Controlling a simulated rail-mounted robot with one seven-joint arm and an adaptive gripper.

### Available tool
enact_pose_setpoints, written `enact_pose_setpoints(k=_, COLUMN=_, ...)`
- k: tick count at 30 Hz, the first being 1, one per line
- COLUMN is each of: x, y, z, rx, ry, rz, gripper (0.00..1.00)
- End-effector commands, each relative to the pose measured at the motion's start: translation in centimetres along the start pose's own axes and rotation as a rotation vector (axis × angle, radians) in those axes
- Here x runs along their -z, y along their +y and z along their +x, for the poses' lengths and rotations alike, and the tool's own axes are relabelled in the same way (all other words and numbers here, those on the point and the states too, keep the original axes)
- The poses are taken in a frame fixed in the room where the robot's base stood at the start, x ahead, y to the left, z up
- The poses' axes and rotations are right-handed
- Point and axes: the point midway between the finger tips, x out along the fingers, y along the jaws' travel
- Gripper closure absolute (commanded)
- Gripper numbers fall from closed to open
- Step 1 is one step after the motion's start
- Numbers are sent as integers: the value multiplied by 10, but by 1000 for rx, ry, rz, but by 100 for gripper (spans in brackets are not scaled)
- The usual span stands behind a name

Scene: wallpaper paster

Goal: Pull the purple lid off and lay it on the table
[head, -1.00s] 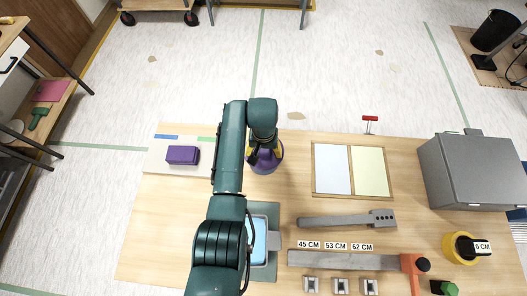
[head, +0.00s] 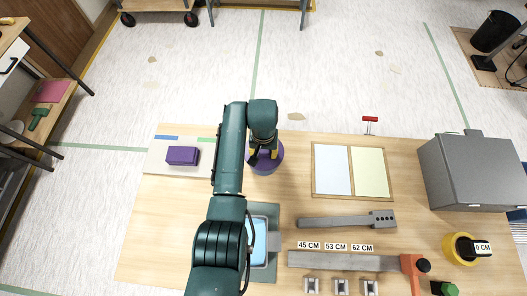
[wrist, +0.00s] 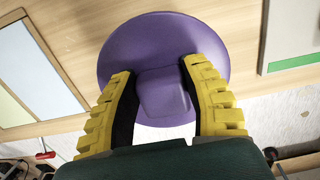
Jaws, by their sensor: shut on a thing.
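The purple lid (head: 274,164) is a round disc with a blocky raised knob on top. It is at the back of the table, left of the middle, partly under my arm in the head view. In the wrist view the lid (wrist: 150,45) fills the upper middle. My gripper (wrist: 160,72) points down over it, its yellow ribbed fingers with black pads on either side of the knob (wrist: 163,95), shut on it. What lies beneath the lid is hidden, so I cannot tell whether it rests on a container or is raised.
Left of the lid a purple block (head: 182,155) sits on a pale board (head: 155,168). To the right lies a wooden frame with two panels (head: 351,170). A tray of blue liquid (head: 259,240) is nearer. Bare table (head: 165,225) shows at front left.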

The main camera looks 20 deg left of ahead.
Motion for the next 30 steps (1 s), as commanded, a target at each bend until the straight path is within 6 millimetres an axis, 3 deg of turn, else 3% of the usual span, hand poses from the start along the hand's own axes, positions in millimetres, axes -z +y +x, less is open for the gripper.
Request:
enact_pose_setpoints(k=5, x=-1, y=0, z=0, rx=0, ry=-2, rz=0, gripper=94)
enact_pose_setpoints(k=22, x=0, y=0, z=-26, rx=0, ry=-1, rz=0, gripper=94)
enact_pose_setpoints(k=30, x=0, y=0, z=-26, rx=0, ry=-1, rz=0, gripper=94)
